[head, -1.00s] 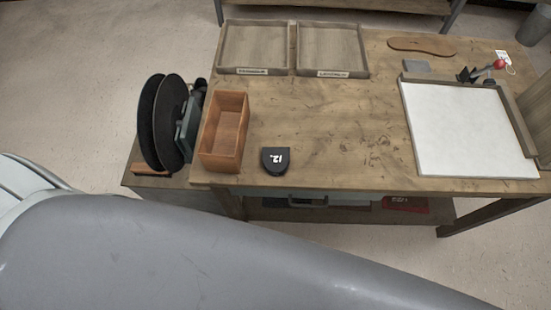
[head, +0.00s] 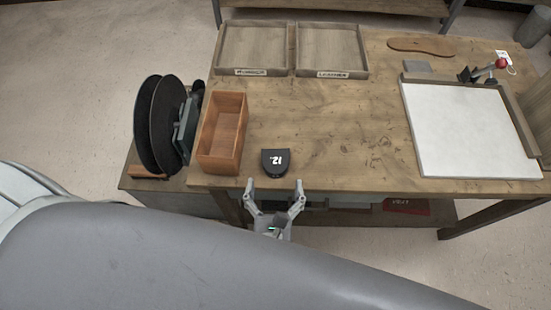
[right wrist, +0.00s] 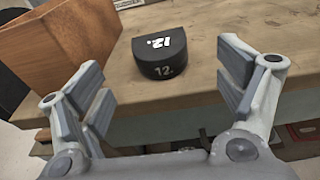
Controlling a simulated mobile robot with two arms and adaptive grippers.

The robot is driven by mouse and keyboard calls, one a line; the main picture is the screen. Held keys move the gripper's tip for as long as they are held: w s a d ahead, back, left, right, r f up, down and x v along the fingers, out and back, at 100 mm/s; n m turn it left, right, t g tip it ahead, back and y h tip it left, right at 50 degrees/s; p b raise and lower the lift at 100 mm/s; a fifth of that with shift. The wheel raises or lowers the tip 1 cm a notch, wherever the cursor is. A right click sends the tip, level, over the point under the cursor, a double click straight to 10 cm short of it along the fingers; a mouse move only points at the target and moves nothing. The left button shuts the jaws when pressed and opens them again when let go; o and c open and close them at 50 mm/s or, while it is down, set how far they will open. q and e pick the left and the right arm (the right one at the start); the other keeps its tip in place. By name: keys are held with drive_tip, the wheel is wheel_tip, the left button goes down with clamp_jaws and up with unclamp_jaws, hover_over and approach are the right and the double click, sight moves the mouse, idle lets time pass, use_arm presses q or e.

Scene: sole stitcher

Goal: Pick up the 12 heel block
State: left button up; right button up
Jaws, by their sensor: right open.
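The 12 heel block (head: 275,163) is a small black D-shaped block with a white "12." on top. It lies near the front edge of the wooden workbench, right of a wooden box. In the right wrist view the block (right wrist: 165,52) shows its top and front face, both marked 12, beyond the fingers. My right gripper (head: 274,184) is open and empty, just short of the bench's front edge, with its fingers pointing toward the block and apart from it. In the right wrist view the right gripper (right wrist: 165,85) frames the block between its spread fingers. My left gripper is not seen.
The open wooden box (head: 221,168) stands close left of the block. Two shallow trays (head: 293,72) lie at the back. A white board (head: 465,130) lies at the right with a red-knobbed tool (head: 490,72). Black discs (head: 160,120) stand at the left. The bench middle is clear.

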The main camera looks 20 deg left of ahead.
sight(275, 168)
drive_tip(key=shift+p+x, duration=0.65)
drive_tip(key=shift+x, duration=2.35)
drive_tip(key=shift+c, duration=0.5)
drive_tip(key=c, duration=0.9)
drive_tip(key=shift+c, duration=1.2)
drive_tip(key=shift+r, duration=0.15)
